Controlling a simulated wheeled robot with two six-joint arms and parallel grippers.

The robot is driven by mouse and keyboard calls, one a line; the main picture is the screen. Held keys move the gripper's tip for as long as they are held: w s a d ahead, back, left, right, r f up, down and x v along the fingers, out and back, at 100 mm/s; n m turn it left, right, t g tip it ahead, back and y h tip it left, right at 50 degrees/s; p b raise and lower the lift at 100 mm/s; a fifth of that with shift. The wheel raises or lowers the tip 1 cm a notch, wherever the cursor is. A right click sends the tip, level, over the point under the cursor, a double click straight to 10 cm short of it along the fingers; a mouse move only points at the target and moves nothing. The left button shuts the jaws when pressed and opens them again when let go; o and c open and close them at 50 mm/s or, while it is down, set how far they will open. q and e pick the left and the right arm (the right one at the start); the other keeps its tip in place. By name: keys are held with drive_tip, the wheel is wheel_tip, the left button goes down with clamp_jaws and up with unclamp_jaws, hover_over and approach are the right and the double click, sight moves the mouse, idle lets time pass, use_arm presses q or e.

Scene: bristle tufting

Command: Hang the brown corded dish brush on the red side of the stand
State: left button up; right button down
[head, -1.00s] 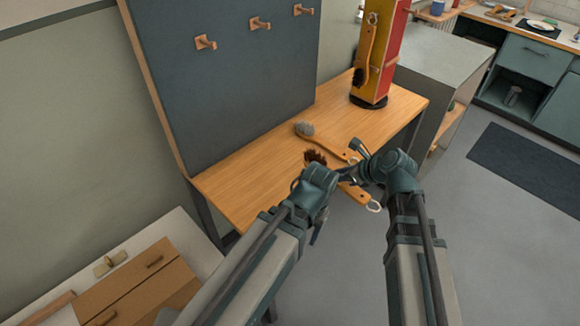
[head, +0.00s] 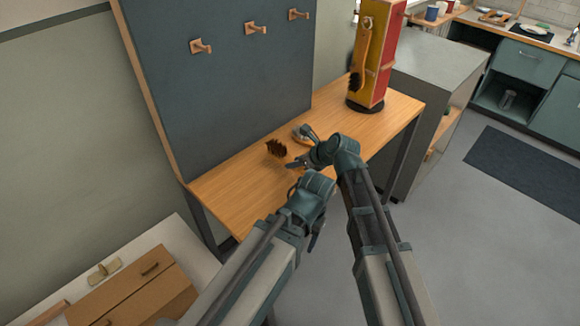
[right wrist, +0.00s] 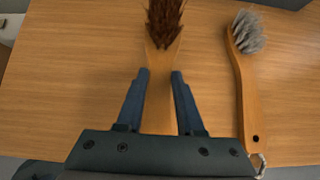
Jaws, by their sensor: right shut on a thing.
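The brown-bristled brush (head: 276,149) is over the wooden table, its bristle end pointing up and left. My right gripper (head: 297,163) is shut on its wooden handle. In the right wrist view the handle runs between the fingers (right wrist: 160,75), below the dark brown bristles (right wrist: 164,22). Its lower end and cord are hidden, and I cannot tell how high it is above the table. The stand at the table's far end has a red side (head: 382,58) at right and a yellow side (head: 366,28) at left. My left gripper's fingers (head: 316,238) are not clear behind its wrist.
A grey-bristled brush (right wrist: 247,35) with a corded handle lies right of the held brush; my right arm partly covers it in the head view. A black-bristled brush (head: 357,80) hangs on the yellow side. A dark panel (head: 220,90) with wooden pegs borders the table (head: 232,190).

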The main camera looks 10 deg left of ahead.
drive_tip(key=shift+w+a+f, duration=0.1)
drive_tip(key=shift+w+a, duration=0.2)
drive_tip(key=shift+a, duration=0.25)
drive_tip(key=shift+w+a+f, duration=0.1)
drive_tip(key=shift+w+a, duration=0.2)
drive_tip(key=shift+a, duration=0.25)
wheel_tip(320, 180, down, 3)
drive_tip(key=b, duration=0.3)
drive_tip(key=shift+r, duration=0.15)
drive_tip(key=shift+f, duration=0.2)
drive_tip(key=shift+f+b, duration=0.15)
drive_tip(key=shift+b, duration=0.25)
drive_tip(key=c, duration=0.5)
unclamp_jaws()
drive_tip(key=shift+c, duration=0.2)
drive_tip(key=p+v, duration=0.4)
drive_tip(key=v, duration=0.2)
drive_tip(key=p+v, duration=0.5)
drive_tip(key=v, duration=0.1)
drive_tip(key=shift+s+a+r, duration=0.15)
drive_tip(key=shift+s+r, duration=0.05)
drive_tip(key=shift+r, duration=0.15)
drive_tip(key=shift+s+d+r+p, duration=0.3)
drive_tip(key=shift+d+r+p, duration=0.15)
drive_tip(key=shift+d+p, duration=0.15)
